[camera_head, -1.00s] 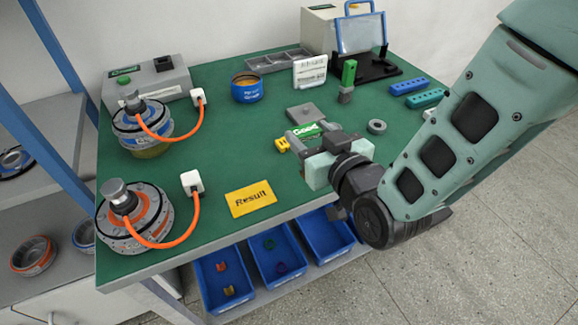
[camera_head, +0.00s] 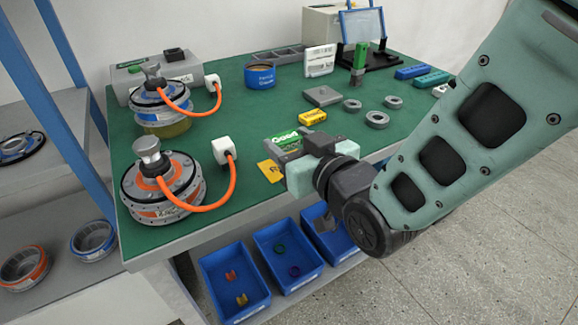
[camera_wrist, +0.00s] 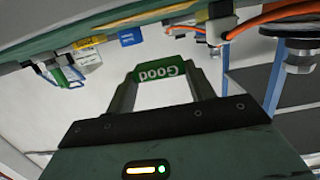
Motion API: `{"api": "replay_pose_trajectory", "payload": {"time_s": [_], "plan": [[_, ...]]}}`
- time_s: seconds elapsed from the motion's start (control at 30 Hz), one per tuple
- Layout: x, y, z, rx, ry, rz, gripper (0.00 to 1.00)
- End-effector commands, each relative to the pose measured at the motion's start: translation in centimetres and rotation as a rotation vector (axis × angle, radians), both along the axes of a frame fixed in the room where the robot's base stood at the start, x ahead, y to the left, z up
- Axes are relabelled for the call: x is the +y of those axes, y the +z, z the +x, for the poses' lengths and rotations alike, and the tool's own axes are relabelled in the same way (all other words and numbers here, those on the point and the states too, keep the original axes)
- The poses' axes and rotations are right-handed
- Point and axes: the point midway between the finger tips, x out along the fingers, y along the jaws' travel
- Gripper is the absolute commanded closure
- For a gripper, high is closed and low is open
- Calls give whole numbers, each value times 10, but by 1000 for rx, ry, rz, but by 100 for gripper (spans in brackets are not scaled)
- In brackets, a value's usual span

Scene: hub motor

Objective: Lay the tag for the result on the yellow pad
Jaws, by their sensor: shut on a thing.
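The green tag marked "Good" (camera_head: 284,139) is held between the fingertips of my gripper (camera_head: 288,146). In the wrist view the tag (camera_wrist: 160,72) spans between the two fingers, its lettering upside down. The yellow pad (camera_head: 268,171) marked "Result" lies on the green table top, mostly hidden behind my gripper. The held tag appears over or just beyond the pad; its height above the table is hard to tell. A yellow block-like tag (camera_head: 312,117) lies on the table behind my gripper.
Two hub motors with orange cables (camera_head: 160,186) (camera_head: 160,107) stand at the left. Grey rings (camera_head: 377,119) and a grey plate (camera_head: 322,96) lie behind to the right. A blue tin (camera_head: 260,76) stands farther back. Blue bins (camera_head: 235,285) sit below the table's front edge.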

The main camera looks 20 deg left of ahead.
Motion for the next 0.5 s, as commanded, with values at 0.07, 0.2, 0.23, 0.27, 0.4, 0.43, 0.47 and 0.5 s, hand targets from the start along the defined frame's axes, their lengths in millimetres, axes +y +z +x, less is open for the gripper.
{"api": "replay_pose_trajectory", "payload": {"time_s": [0.07, 0.2, 0.23, 0.27, 0.4, 0.43, 0.47, 0.5], "plan": [[0, -8, 0, -1, 1, -1, 68], [0, -19, -1, 0, 1, -1, 68], [0, -23, -1, 1, 1, -2, 68], [0, -28, -1, 1, 1, -2, 68], [0, -46, 0, 0, 1, -1, 68], [0, -47, 0, 0, 1, -1, 68], [0, -47, 0, 0, 1, 0, 68], [0, -46, 0, -1, 1, 2, 68]]}}
